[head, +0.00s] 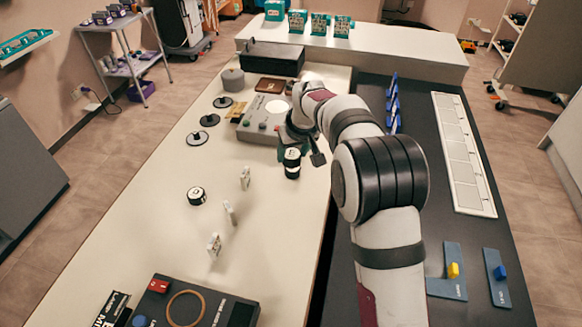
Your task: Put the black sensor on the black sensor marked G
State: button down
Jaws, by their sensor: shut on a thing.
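My gripper (304,155) is above the pale table, right of its middle. It is shut on a black sensor (292,170), a short black cylinder with a white band, held upright near the table's right edge. Whether its base touches the table I cannot tell. Another black sensor (196,196) with a pale marked top stands on the table to the left and nearer; its letter is too small to read surely. My gripper is well apart from it. My wrist hides part of the fingers.
Several small white upright pieces (229,212) stand between the sensors and the front. Flat dark discs (210,120) lie along the left. A grey device (258,129) stands behind my gripper. A black-and-red box (215,303) is at the front. Table around the standing sensor is clear.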

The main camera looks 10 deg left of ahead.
aim_at(290, 173)
jog(key=w+d+r, duration=0.1)
jog(key=w+d, duration=0.5)
jog(key=d, duration=0.3)
jog(key=shift+d, duration=0.2)
jog(key=c, duration=1.6)
grip_release()
jog(key=a+f, duration=0.2)
jog(key=a, duration=0.1)
jog(key=w+a+f, duration=0.1)
jog(key=a+f, duration=0.1)
jog(key=a, duration=0.2)
jog(key=a+f, duration=0.2)
jog(key=a, duration=0.1)
jog(key=shift+w+a+f, duration=0.15)
jog(key=shift+w+f, duration=0.05)
jog(key=shift+w, duration=0.1)
jog(key=shift+a+f, duration=0.15)
jog(key=shift+f, duration=0.95)
jog(key=shift+a+f, duration=0.15)
jog(key=shift+f, duration=0.9)
jog(key=shift+f, duration=0.1)
jog(key=shift+c, duration=0.8)
grip_release()
